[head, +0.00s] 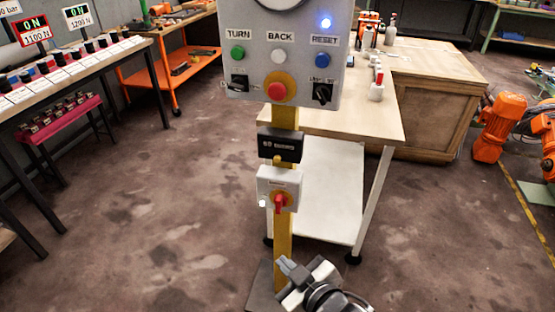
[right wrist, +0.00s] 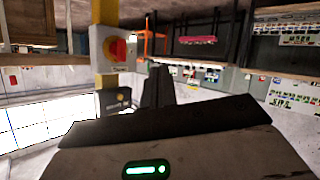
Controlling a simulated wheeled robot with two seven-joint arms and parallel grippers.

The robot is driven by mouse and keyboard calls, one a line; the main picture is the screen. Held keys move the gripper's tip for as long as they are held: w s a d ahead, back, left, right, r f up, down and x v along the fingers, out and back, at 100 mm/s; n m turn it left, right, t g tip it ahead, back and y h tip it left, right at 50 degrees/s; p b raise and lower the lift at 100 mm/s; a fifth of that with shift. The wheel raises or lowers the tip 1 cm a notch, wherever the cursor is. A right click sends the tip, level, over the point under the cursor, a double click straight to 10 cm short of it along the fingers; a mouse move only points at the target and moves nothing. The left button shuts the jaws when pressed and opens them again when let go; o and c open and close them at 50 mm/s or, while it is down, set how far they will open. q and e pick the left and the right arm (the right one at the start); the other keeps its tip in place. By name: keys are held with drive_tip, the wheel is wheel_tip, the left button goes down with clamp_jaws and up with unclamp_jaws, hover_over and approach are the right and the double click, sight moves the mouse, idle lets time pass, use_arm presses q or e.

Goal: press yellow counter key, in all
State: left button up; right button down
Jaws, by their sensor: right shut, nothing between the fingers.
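The black counter (head: 282,145) is mounted on the yellow post (head: 284,240), below the grey button panel. Its small yellow key (head: 277,157) shows faintly at its lower edge. In the right wrist view the counter (right wrist: 112,103) appears partly hidden behind the gripper, with a yellow spot on its face. My right gripper (head: 287,266) is shut and empty, low in front of the post's foot, well below the counter and apart from it. In its own wrist view the dark fingers (right wrist: 160,88) are together. My left gripper is not in view.
A white switch box (head: 279,187) with a red knob sits on the post between counter and gripper. The grey panel (head: 282,60) above carries green, white, blue and red buttons and black selectors. A wooden table (head: 350,120) stands behind.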

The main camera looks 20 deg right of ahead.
sight(277, 159)
drive_tip(key=w+r+n+t, duration=0.3)
drive_tip(key=w+r+n, duration=0.3)
drive_tip(key=w+r, duration=0.3)
drive_tip(key=shift+w+a+r+t+y, duration=0.15)
drive_tip(key=shift+w+a+t+y, duration=0.2)
drive_tip(key=shift+w, duration=0.5)
drive_tip(key=w+d, duration=0.5)
drive_tip(key=w, duration=0.2)
drive_tip(key=shift+w, duration=0.15)
idle(1.1)
drive_tip(key=shift+w+d, duration=0.2)
drive_tip(key=shift+w, duration=0.15)
drive_tip(key=shift+w+d, duration=0.3)
drive_tip(key=shift+w, duration=0.15)
idle(0.7)
drive_tip(key=shift+s, duration=0.1)
drive_tip(key=shift+s+a, duration=0.55)
drive_tip(key=shift+s, duration=0.15)
